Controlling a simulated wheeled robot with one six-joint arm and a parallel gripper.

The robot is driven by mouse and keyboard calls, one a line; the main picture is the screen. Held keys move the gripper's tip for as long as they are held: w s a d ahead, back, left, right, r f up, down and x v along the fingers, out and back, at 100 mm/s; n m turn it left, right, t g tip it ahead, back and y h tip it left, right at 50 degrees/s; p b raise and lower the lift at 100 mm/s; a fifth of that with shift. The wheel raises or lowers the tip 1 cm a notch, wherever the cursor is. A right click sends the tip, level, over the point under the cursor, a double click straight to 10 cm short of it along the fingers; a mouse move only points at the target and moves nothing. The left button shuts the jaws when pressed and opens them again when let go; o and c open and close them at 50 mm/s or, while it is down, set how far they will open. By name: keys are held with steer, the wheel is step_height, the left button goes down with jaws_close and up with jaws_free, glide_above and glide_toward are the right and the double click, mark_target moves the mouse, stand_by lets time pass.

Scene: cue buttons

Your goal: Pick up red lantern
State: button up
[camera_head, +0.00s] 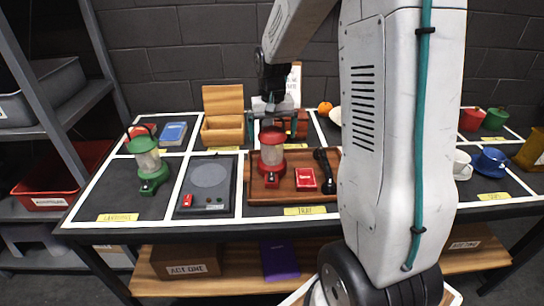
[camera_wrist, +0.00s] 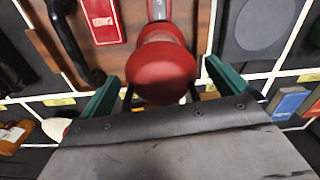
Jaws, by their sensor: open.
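The red lantern (camera_head: 271,156) stands upright on the wooden tray (camera_head: 289,197), at the tray's left side. In the wrist view the lantern (camera_wrist: 161,70) shows its red top between the two green fingers. My gripper (camera_head: 270,124) is open, just above and behind the lantern top in the head view. In the wrist view my gripper (camera_wrist: 160,85) has one finger on each side of the lantern, with gaps left and right. I cannot tell whether any finger touches it. The lantern's lower part is partly hidden in the wrist view.
On the tray, a red card box (camera_head: 305,179) and a black handset (camera_head: 325,171) lie right of the lantern. A green lantern (camera_head: 148,163) and a grey turntable-like device (camera_head: 208,180) stand to the left. A wooden box (camera_head: 223,128) is behind. My arm hides the table's middle right.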

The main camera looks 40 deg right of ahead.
steer(key=shift+f, duration=0.3)
steer(key=c, duration=1.8)
steer(key=shift+r, duration=0.15)
